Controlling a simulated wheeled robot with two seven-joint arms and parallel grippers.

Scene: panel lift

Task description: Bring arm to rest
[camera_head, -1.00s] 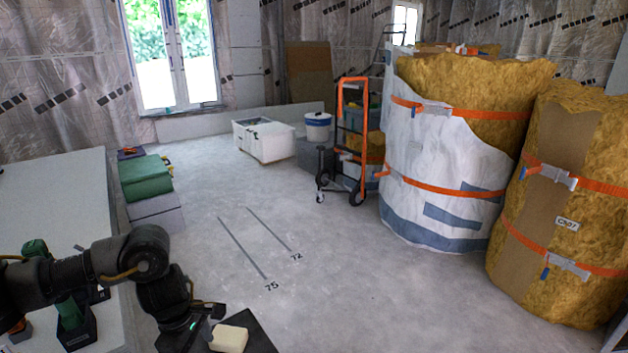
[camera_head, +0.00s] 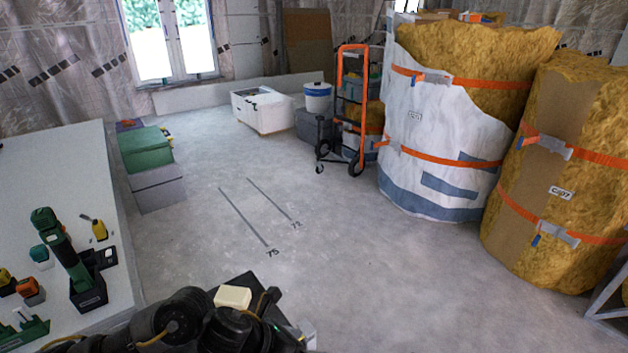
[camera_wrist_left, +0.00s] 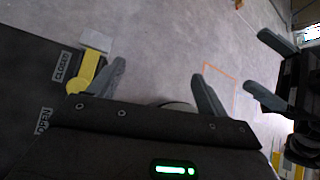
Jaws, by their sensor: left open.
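My left arm enters the head view at the bottom left. It lies low across the bottom edge, with its wrist and dark left gripper (camera_head: 290,338) at the bottom centre. In the left wrist view the two grey fingers of my left gripper (camera_wrist_left: 160,86) stand apart with nothing between them. At the right of that view my other gripper (camera_wrist_left: 254,60) shows two grey fingers spread apart and empty. My right arm is not in the head view.
A dark surface beside my left gripper has a yellow lever (camera_wrist_left: 86,72) and OPEN and CLOSED labels. A cream block (camera_head: 233,297) sits close to my arm. A white table (camera_head: 55,175) with tools stands left. Large insulation rolls (camera_head: 570,180) stand right. The middle floor is clear.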

